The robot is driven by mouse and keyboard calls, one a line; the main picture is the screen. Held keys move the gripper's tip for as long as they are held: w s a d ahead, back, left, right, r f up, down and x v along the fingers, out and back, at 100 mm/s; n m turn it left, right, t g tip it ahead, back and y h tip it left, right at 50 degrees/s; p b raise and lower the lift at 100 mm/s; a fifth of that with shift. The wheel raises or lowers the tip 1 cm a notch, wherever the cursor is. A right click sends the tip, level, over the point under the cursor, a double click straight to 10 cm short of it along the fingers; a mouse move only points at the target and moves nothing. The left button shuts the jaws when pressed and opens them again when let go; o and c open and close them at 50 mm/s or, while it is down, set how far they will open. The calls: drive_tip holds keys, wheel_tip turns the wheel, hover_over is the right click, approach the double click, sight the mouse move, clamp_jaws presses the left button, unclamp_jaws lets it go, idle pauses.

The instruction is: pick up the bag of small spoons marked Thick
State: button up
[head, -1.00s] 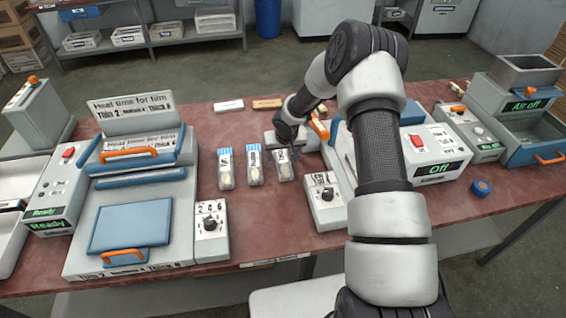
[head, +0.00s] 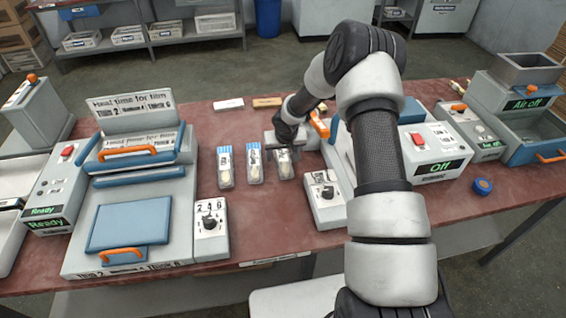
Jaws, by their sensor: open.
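Three small clear bags with spoons lie in a row mid-table: a left bag (head: 225,168), a middle bag (head: 254,165) and a right bag (head: 285,169). Their labels are too small to read, so I cannot tell which is marked Thick. My gripper (head: 284,150) is open at the upper end of the right bag and hides most of its label. I cannot tell whether the fingers touch it or are around it.
A grey press (head: 130,220) with a heat-time sign stands left. A dial box (head: 210,232) is below the bags and another (head: 325,199) to their lower right. A machine reading Off (head: 436,168) stands right. Two small blocks lie behind the bags.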

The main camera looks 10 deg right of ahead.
drive_tip(key=shift+c, duration=0.4)
drive_tip(key=c, duration=1)
drive_tip(key=shift+c, duration=0.2)
